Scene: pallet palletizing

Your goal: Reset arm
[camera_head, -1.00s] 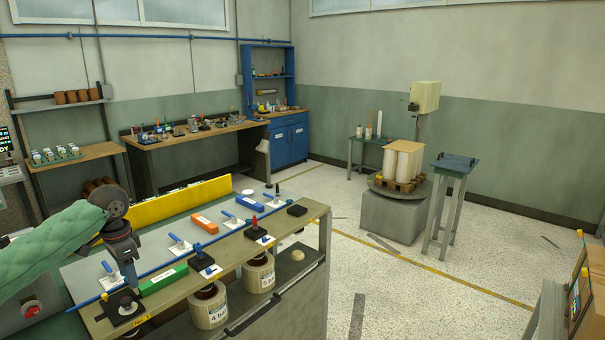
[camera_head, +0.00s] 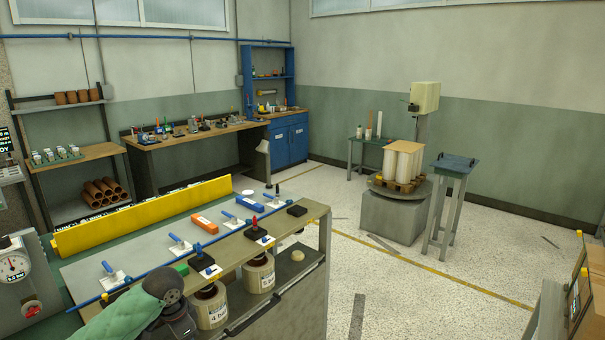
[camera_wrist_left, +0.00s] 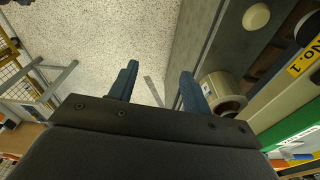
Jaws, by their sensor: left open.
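My left arm (camera_head: 150,305) shows at the bottom left of the head view, its green sleeve and dark wrist joint in front of the bench's near corner. Its gripper fingers are out of sight in that view. In the left wrist view my left gripper (camera_wrist_left: 158,88) is open, with two blue fingers spread apart and nothing between them. Below the fingers are the speckled floor and the side of the bench. My right gripper is in neither view.
The workbench (camera_head: 318,212) carries a blue rail, a yellow barrier (camera_head: 150,213), and blue-handled tools. Labelled canisters (camera_head: 259,274) stand on its lower shelf. A pallet with white rolls (camera_head: 403,162) stands on a turntable farther back.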

